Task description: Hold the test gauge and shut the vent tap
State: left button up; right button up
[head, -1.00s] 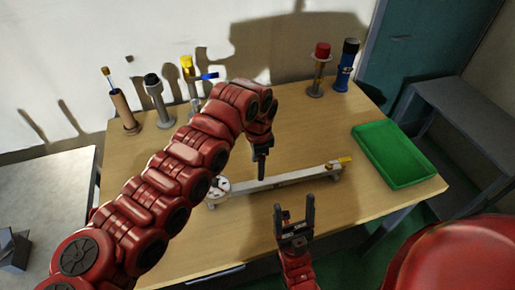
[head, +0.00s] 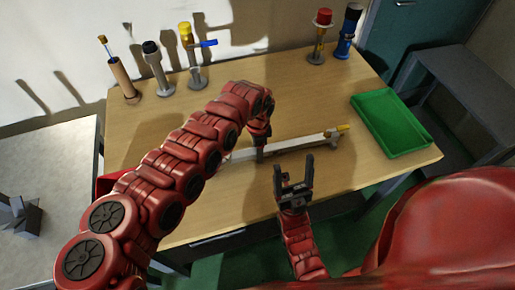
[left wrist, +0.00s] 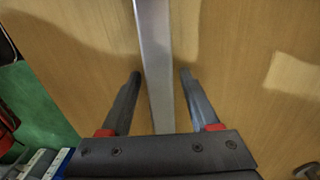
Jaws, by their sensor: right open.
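The test gauge is a long pale bar (head: 297,145) lying on the table, with a yellow tap handle (head: 343,128) at its right end. Its left end is hidden behind my left arm. My left gripper (head: 261,148) points down at the middle of the bar. In the left wrist view the bar (left wrist: 154,65) runs between its two spread fingers, with a gap on each side. My right gripper (head: 293,176) is open and empty, on the near side of the bar, left of and below the yellow handle.
A green tray (head: 427,143) is on the table's right side. Along the back stand a brown holder (head: 124,78), a black-topped post (head: 157,72), a yellow-topped post with a blue lever (head: 208,43), a red-topped post (head: 320,38) and a blue cylinder (head: 347,32). The middle back is clear.

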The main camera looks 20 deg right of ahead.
pick_arm(q)
grip_shut()
dwell(1.1)
